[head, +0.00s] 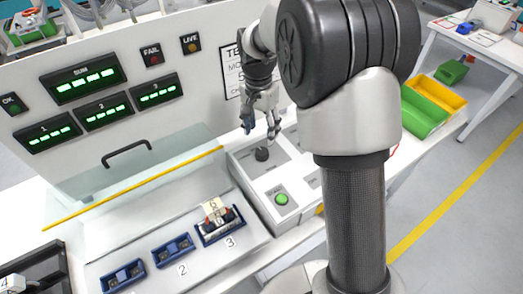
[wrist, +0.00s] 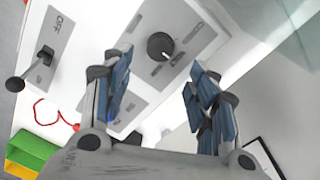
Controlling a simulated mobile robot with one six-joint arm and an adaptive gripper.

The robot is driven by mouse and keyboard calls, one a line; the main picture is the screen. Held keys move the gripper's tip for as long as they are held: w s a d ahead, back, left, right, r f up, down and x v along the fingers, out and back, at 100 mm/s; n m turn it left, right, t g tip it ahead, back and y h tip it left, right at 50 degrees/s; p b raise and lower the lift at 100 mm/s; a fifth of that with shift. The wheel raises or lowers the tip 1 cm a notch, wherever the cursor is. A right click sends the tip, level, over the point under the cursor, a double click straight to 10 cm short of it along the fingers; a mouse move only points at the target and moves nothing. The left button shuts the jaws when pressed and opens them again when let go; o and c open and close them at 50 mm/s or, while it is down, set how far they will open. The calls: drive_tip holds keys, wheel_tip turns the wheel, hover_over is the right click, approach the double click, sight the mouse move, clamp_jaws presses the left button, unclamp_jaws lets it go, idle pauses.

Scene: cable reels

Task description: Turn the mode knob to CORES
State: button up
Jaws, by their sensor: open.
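The mode knob (head: 262,154) is a small black round knob on the white control box (head: 249,181). In the wrist view the knob (wrist: 160,46) has a pale pointer mark near its edge, and the printing around it is too blurred to read. My gripper (head: 260,129) is open just above the knob, fingers pointing down. In the wrist view its blue-padded fingertips (wrist: 158,66) stand apart on either side of the knob with a visible gap to it. Nothing is held. I cannot tell which mode the knob points to.
A green button (head: 281,199) sits on the same box, in front of the knob. A black toggle lever (wrist: 44,54) marked OFF shows in the wrist view. A clear cover with a yellow edge (head: 135,187) lies left of the box. Numbered blue holders (head: 174,249) stand in front.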

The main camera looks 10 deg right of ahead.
sight(262, 151)
wheel_tip(262, 151, down, 8)
drive_tip(key=shift+s+d+f+b, duration=0.1)
drive_tip(key=shift+f+b, duration=0.15)
drive_tip(key=shift+b, duration=0.8)
drive_tip(key=shift+c, duration=0.6)
drive_tip(key=c, duration=1)
